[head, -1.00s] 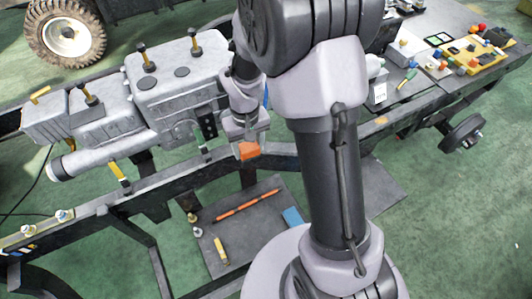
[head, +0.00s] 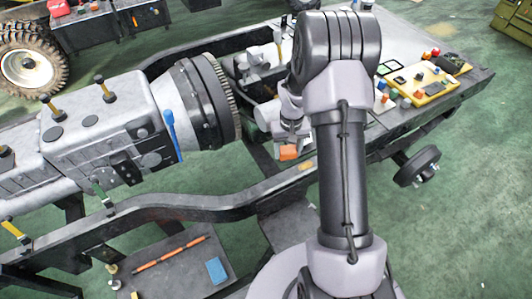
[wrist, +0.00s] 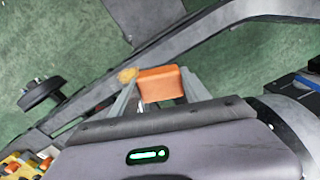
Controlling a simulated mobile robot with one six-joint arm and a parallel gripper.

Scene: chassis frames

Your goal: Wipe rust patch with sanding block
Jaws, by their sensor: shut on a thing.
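My gripper (head: 290,141) is shut on an orange sanding block (head: 289,153). In the wrist view the sanding block (wrist: 161,84) sits between the two grey fingers of my gripper (wrist: 160,93). The rust patch (head: 306,166) is a small orange-yellow mark on the dark chassis rail (head: 229,203). It lies just right of and below the block in the head view. In the wrist view the rust patch (wrist: 126,75) shows directly left of the block, close to the left finger. I cannot tell how high the block is above the rail.
A grey gearbox (head: 95,140) with a toothed bell housing lies left of my gripper. A yellow tray (head: 425,88) of small parts stands on the right. A lower shelf (head: 185,280) holds an orange rod (head: 170,253) and a blue block (head: 216,270). Green floor is open at right.

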